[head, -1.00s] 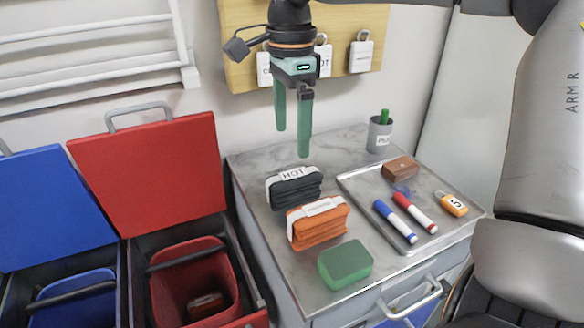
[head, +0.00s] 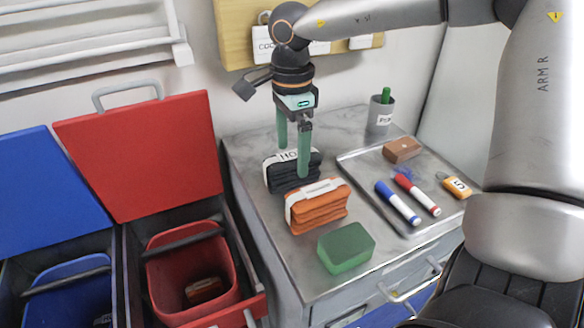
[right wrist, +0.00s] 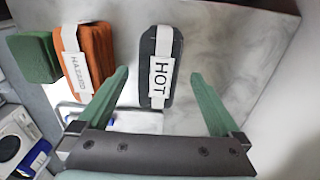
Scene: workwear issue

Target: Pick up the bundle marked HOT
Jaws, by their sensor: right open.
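The dark bundle marked HOT (head: 290,181) lies on the grey counter, wrapped with a white band. In the right wrist view the dark bundle (right wrist: 147,86) shows its HOT label between my two fingers. My right gripper (head: 293,160) is open and points down at this bundle; in the head view one finger hides part of its label. In the right wrist view the fingertips (right wrist: 160,74) stand apart on either side of it, with no visible contact. My left gripper is not in view.
An orange bundle (head: 318,210) marked HAZARD in the wrist view lies close beside it, then a green block (head: 346,250). A metal tray (head: 408,223) holds markers and a brown block. A cup (head: 381,114) stands behind. Open red (head: 158,268) and blue bins are at left.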

